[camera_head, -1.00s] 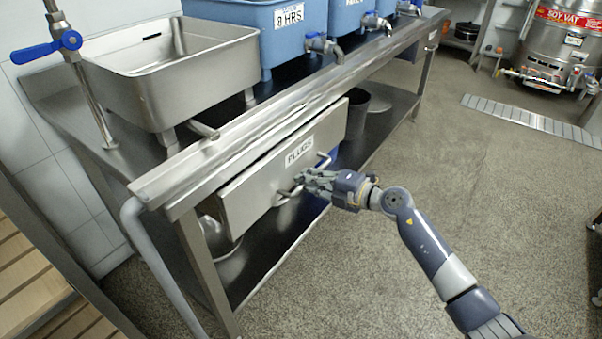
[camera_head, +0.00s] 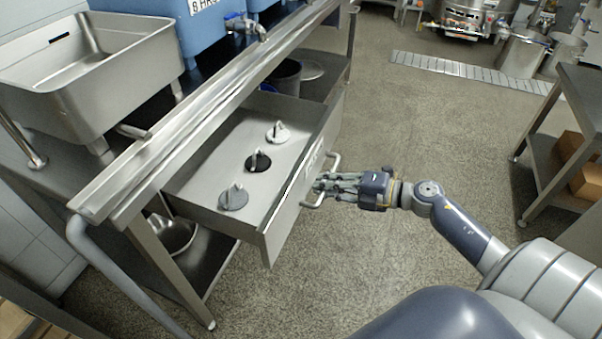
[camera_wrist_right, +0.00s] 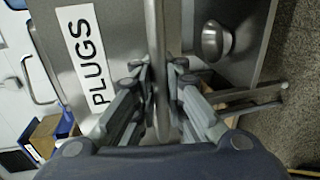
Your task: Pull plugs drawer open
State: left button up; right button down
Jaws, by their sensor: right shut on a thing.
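The plugs drawer (camera_head: 290,210) is a grey metal drawer under the bench. It stands well out from the bench in the head view, its inside visible from above. Three plugs lie in it in a row: a light one (camera_head: 277,133), a black one (camera_head: 258,161) and a grey one (camera_head: 233,196). My right gripper (camera_head: 326,187) is at the handle (camera_head: 335,163) on the drawer front and is shut on it. In the right wrist view the handle bar (camera_wrist_right: 157,70) runs between the fingers, beside the PLUGS label (camera_wrist_right: 84,50). My left gripper is not in view.
A steel sink (camera_head: 100,80) and blue tanks (camera_head: 160,28) stand on the bench. A pot (camera_head: 172,232) sits on the lower shelf. A table with boxes (camera_head: 582,165) stands at the right. The floor (camera_head: 440,130) between is clear.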

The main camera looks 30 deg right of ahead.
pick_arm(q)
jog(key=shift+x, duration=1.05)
pick_arm(e)
jog(key=shift+f+v, duration=0.15)
jog(key=shift+v, duration=0.75)
jog(key=shift+f+v, duration=0.15)
jog(key=shift+v, duration=0.75)
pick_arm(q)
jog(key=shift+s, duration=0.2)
pick_arm(e)
jog(key=c, duration=1.7)
grip_release()
jog(key=shift+o, duration=0.2)
jog(key=shift+s+d, duration=0.1)
jog(key=v, duration=1.1)
jog(key=shift+s+d, duration=0.25)
jog(key=shift+s, duration=0.1)
jog(key=shift+w, duration=0.1)
